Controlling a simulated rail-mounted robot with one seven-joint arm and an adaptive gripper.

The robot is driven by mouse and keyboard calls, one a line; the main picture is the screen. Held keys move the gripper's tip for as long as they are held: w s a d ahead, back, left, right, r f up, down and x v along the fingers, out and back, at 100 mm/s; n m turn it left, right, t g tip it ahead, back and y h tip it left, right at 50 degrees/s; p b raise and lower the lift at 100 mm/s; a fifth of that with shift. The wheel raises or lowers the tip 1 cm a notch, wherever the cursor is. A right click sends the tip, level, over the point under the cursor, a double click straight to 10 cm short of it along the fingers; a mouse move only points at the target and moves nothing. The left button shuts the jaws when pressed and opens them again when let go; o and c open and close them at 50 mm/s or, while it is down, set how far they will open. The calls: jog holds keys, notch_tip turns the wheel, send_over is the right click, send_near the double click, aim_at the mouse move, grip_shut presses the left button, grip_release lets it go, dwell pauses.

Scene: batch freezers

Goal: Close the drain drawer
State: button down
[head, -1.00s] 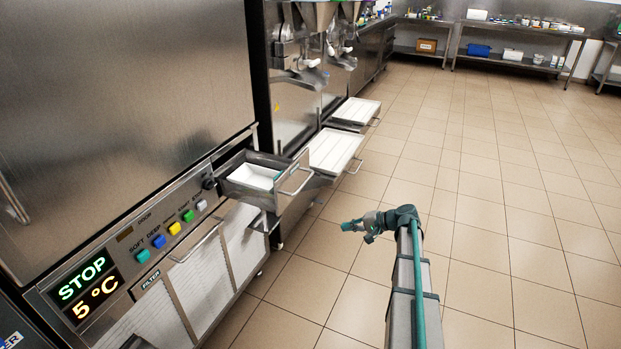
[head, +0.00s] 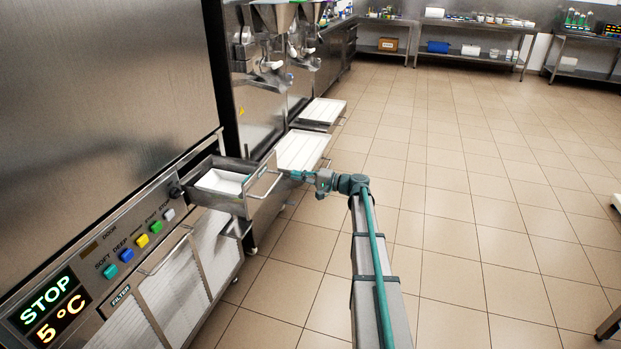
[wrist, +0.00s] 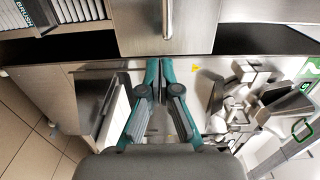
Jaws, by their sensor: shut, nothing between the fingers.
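The drain drawer (head: 250,204) is a steel box pulled out from the front of the freezer with the STOP panel. A white tray (head: 222,182) sits in it. Its bar handle (head: 266,186) is on the outer front. My gripper (head: 295,175) is just right of the handle, fingers pointing left towards the drawer front. In the wrist view my gripper (wrist: 160,63) is shut and empty, its tips just below the edge of a steel front (wrist: 163,35) with a bar handle (wrist: 167,18). I cannot tell whether the fingers touch the drawer.
White drip trays (head: 302,150) stick out from the machines just beyond the drawer. Coloured buttons (head: 142,241) and the STOP display (head: 48,310) are on the freezer's panel. Filter panels (head: 190,285) lie below. The tiled floor (head: 450,200) on the right is open.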

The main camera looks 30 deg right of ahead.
jog(key=x, duration=0.6)
jog(key=shift+w+f, duration=0.1)
jog(key=shift+w, duration=0.05)
